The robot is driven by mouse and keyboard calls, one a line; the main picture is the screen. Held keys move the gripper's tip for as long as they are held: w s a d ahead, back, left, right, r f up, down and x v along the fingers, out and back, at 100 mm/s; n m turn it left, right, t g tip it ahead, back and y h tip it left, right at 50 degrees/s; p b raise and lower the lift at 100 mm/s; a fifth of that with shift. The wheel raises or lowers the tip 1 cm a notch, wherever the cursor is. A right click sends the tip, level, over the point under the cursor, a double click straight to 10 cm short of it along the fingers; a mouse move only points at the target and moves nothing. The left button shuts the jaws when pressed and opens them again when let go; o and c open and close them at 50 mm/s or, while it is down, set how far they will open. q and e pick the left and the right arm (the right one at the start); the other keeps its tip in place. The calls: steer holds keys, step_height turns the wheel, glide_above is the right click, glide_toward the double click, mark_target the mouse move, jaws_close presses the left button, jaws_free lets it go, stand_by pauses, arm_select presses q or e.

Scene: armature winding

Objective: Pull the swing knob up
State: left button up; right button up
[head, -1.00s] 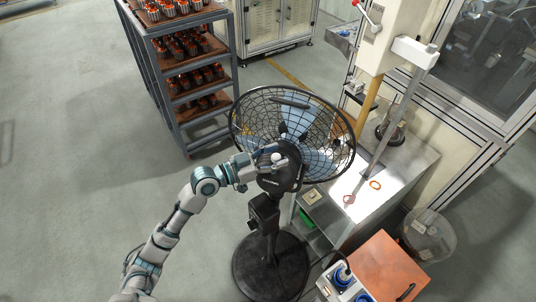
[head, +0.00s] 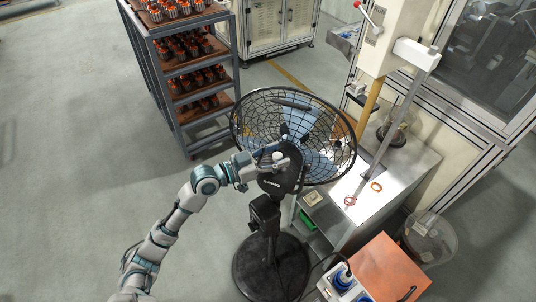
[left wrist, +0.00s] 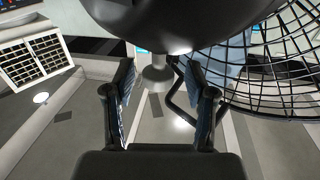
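The swing knob (left wrist: 157,78) is a small pale knob on the dark motor housing (left wrist: 180,22) of the standing fan. In the head view the knob (head: 278,157) shows as a light spot on top of the housing (head: 281,178). My left gripper (head: 270,160) is at the housing, beside the knob. In the left wrist view its two fingers (left wrist: 159,88) are apart, with the knob showing between their tips. I see no clear finger contact with the knob. My right gripper is in neither view.
The fan's wire cage (head: 333,112) stands just beyond the housing, close to my left gripper. A metal workbench (head: 410,163) is on the right, and a rack of armatures (head: 178,97) is at the back. Floor on the left is clear.

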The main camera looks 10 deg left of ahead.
arm_select(q)
steer(key=v, duration=1.2)
steer(key=shift+s+a, duration=0.2)
steer(key=shift+a, duration=0.05)
